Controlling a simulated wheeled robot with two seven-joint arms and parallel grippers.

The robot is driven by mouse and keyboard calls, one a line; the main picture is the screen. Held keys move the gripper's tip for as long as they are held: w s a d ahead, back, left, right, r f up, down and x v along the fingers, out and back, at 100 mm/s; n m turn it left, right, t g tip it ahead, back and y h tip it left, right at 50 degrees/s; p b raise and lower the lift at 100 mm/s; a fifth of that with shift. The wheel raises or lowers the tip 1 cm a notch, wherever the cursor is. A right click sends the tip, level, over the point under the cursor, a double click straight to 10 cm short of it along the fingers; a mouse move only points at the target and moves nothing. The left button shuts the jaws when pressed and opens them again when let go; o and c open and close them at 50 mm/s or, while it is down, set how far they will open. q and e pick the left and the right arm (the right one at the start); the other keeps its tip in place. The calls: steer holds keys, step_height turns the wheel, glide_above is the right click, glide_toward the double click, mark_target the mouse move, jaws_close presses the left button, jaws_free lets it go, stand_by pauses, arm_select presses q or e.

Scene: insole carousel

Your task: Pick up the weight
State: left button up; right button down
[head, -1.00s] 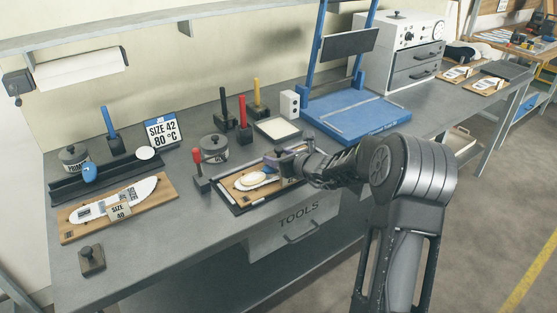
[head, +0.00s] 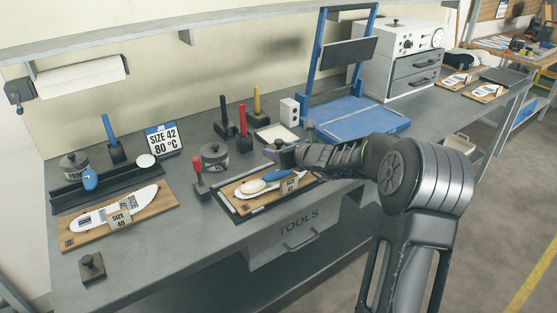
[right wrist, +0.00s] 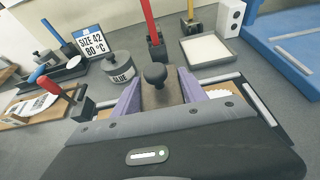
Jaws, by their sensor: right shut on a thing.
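A dark metal block weight with a round black knob on top shows between my right gripper's purple fingers in the right wrist view, the weight (right wrist: 160,92) upright. My right gripper (right wrist: 162,98) is shut on its sides. In the head view my right gripper (head: 285,154) holds it above the back edge of a wooden board (head: 237,193) with a white insole and a size tag on it. A second, similar knobbed weight (head: 91,267) stands at the front left of the table. My left gripper is in neither view.
A glue pot (head: 214,157) and a red-handled tool (head: 198,175) stand left of the board. Upright black and red handles (head: 243,120) and a white tray (head: 276,134) are behind. A blue press (head: 360,119) stands to the right.

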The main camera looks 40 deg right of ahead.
mark_target(278, 140)
step_height(278, 140, up, 5)
steer(key=shift+f+p, duration=0.15)
steer(key=shift+p, duration=0.35)
